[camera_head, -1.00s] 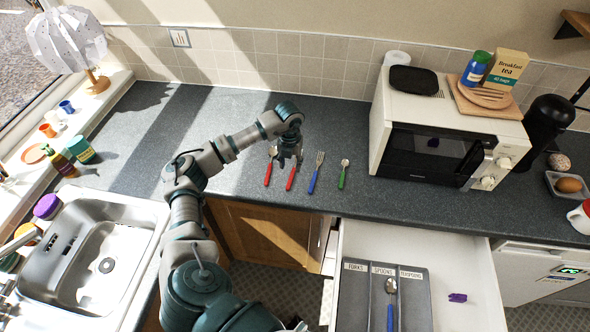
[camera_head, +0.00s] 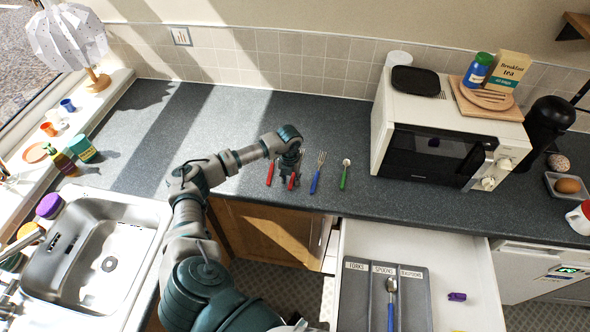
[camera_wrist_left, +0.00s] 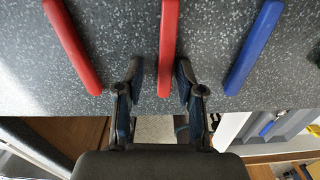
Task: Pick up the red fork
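Two red-handled pieces of cutlery lie on the dark worktop: the left one (camera_head: 269,174) and the right one (camera_head: 292,181). My left arm and gripper cover their heads, so I cannot tell which is the fork. My left gripper (camera_head: 289,166) is over the right red handle. In the left wrist view my left gripper (camera_wrist_left: 160,76) is open, with the right red handle (camera_wrist_left: 168,40) between its fingertips. The left red handle (camera_wrist_left: 74,45) lies outside the fingers. My right gripper is not in view.
A blue-handled fork (camera_head: 315,181) and a green-handled spoon (camera_head: 343,180) lie close on the right. An open drawer (camera_head: 455,262) below holds a labelled cutlery tray (camera_head: 354,300) with a blue-handled spoon (camera_head: 391,300). A microwave (camera_head: 430,155) stands to the right, a sink (camera_head: 95,250) to the left.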

